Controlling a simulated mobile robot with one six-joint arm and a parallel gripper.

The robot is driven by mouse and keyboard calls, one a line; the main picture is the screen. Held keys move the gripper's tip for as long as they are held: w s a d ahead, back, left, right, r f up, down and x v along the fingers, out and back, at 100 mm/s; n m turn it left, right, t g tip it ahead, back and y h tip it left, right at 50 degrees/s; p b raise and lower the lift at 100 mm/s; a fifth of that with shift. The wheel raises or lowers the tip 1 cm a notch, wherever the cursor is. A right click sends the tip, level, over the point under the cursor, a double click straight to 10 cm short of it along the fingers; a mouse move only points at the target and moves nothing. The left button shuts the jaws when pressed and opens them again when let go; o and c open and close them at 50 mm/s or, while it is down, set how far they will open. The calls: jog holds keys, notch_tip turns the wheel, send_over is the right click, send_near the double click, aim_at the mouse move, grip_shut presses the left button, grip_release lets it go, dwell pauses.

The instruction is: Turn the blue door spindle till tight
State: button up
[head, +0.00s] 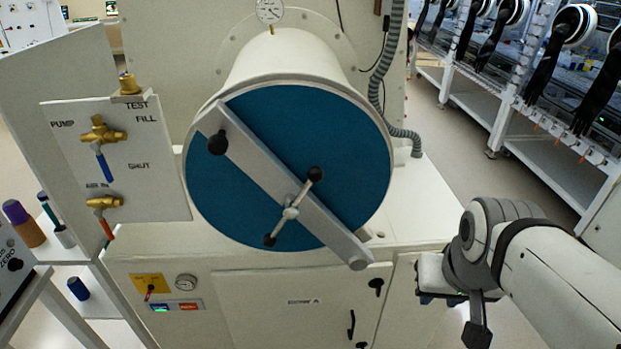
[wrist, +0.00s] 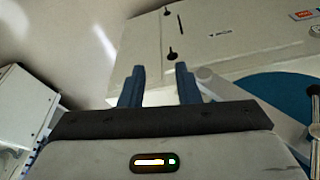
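The blue door (head: 345,130) is a round disc closing the white cylinder. A grey bar (head: 255,165) crosses it diagonally, with a black knob near its upper left end. The spindle (head: 291,212) sits on the bar, right of and below the door's middle. Its thin cross handle is tilted, with a black ball at upper right and another at lower left. My gripper (wrist: 159,85) shows two blue fingers apart with nothing between them. In the head view it is at lower right, clear of the spindle. The wrist view shows part of the blue door (wrist: 270,92) at right.
A valve panel (head: 160,185) with brass valves stands left of the door. Below is a white cabinet (head: 260,320) with black handles. A grey hose (head: 385,70) runs behind at right. Glove stations (head: 545,70) line the right side, with open floor before them.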

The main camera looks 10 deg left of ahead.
aim_at(290, 212)
jog(key=w+a+f+n+t+h+b, duration=0.2)
jog(key=w+a+n+h+b, duration=0.15)
jog(key=n, duration=0.45)
jog(key=w+a+f+n+t+h+b, duration=0.25)
jog(key=w+n+b, duration=0.2)
jog(key=n, duration=0.45)
jog(key=a+r+n+t+y+b, duration=0.3)
jog(key=a+n+t, duration=0.3)
jog(key=a, duration=0.4)
jog(key=a+r+n+t+y+b, duration=0.2)
jog(key=a+r+n+t+y, duration=0.15)
jog(key=a+n, duration=0.55)
jog(key=shift+w+a+m+t+h, duration=0.15)
jog(key=shift+w+a+m, duration=0.15)
jog(key=shift+w, duration=0.8)
jog(key=shift+w+a+m+t+h, duration=0.1)
jog(key=shift+w+a+m+h, duration=0.2)
jog(key=shift+w, duration=0.75)
jog(key=shift+w+a+m+t, duration=0.15)
jog(key=shift+w+m, duration=0.25)
jog(key=shift+w, duration=0.7)
grip_shut()
